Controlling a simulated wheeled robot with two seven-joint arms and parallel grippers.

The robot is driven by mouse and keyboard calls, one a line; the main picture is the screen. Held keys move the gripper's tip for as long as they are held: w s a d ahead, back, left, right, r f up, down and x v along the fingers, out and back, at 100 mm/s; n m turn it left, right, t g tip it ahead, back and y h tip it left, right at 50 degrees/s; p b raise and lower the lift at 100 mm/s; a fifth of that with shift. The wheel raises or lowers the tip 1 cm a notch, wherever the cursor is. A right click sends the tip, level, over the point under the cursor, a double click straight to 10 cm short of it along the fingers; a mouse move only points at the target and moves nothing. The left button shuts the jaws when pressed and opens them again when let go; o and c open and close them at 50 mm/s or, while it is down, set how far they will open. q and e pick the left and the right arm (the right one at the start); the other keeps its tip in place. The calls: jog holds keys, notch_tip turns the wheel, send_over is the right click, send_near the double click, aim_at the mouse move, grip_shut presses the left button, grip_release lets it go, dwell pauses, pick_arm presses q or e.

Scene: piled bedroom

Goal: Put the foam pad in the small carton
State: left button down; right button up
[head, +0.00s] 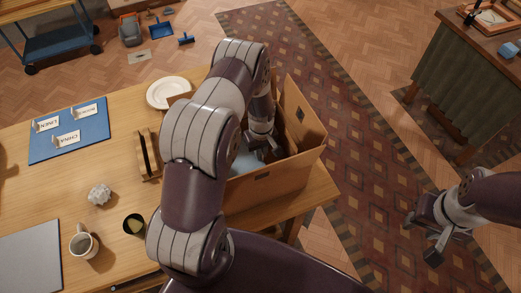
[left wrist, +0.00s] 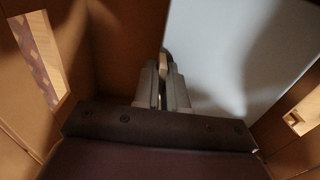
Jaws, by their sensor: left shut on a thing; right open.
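The small carton (head: 272,180) stands open on the right end of the wooden table, with its flaps up. My left arm reaches down into it, and my left gripper (head: 262,146) is inside the carton walls. The foam pad, a pale grey-blue slab (head: 245,162), shows partly inside the carton behind my arm. In the left wrist view the pad (left wrist: 240,55) lies along the right of the shut fingers (left wrist: 165,85), which grip its edge; brown carton walls (left wrist: 110,40) surround them. The pad's lower part is hidden. My right gripper (head: 425,236) is open and empty, off the table's right side.
On the table are a white plate (head: 167,92), a wooden holder (head: 148,155), a blue mat (head: 70,135) with labels, a crumpled white ball (head: 99,193), a dark cup (head: 133,224), a mug (head: 84,244) and a grey laptop-like slab (head: 30,260). A patterned rug (head: 375,190) lies right.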

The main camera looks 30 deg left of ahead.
pick_arm(q)
jog(key=shift+f+b, duration=0.3)
jog(key=shift+f, duration=0.25)
jog(key=c, duration=1.2)
grip_release()
jog(key=shift+r, duration=0.3)
jog(key=shift+w+r+p, duration=0.1)
jog(key=shift+r+p, duration=0.6)
jog(key=shift+p, duration=0.15)
jog(key=shift+w+r+b, duration=0.1)
jog(key=shift+r+b, duration=0.3)
jog(key=shift+b, duration=0.25)
notch_tip(320, 180, up, 11)
jog(key=shift+f+b, duration=0.2)
jog(key=shift+b, duration=1)
